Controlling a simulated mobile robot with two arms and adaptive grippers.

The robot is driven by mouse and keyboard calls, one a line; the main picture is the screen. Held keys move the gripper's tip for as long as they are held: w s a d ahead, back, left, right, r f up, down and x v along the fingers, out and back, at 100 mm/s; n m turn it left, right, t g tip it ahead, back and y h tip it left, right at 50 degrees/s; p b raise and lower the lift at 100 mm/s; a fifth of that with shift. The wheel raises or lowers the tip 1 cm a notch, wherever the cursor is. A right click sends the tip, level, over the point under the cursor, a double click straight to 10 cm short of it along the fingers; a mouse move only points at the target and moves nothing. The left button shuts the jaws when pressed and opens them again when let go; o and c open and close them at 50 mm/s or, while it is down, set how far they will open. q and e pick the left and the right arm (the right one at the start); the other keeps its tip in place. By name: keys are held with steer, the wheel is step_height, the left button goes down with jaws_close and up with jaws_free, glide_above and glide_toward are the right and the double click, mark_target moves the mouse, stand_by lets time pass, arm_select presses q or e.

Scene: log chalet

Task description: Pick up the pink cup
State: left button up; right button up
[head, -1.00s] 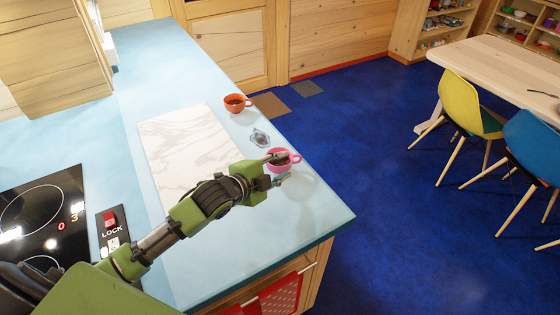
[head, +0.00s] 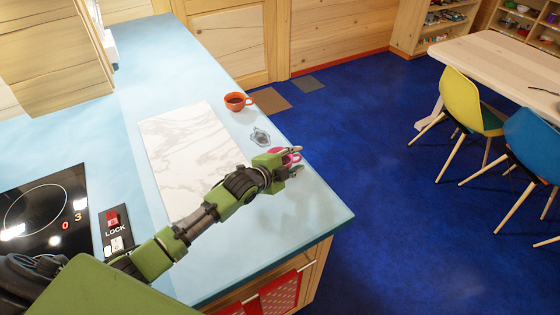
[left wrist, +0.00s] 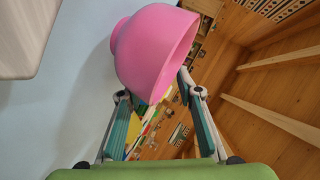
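The pink cup (head: 285,153) stands near the right edge of the light blue counter (head: 310,215), partly hidden behind my left gripper (head: 294,160). In the head view the gripper's fingers are spread apart at the cup's near side. In the left wrist view the cup (left wrist: 150,50) is large, just beyond and partly between the fingertips of the open gripper (left wrist: 155,88). I cannot tell whether a finger touches it. My right gripper is not in view.
An orange cup (head: 236,101) with dark contents and a small glassy grey item (head: 260,136) stand farther back along the counter. A white marble board (head: 185,150) lies left of them. A cooktop (head: 45,215) is at the left.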

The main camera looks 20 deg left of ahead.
arm_select(q)
steer(key=shift+s, duration=0.1)
jaws_close()
stand_by(0.3)
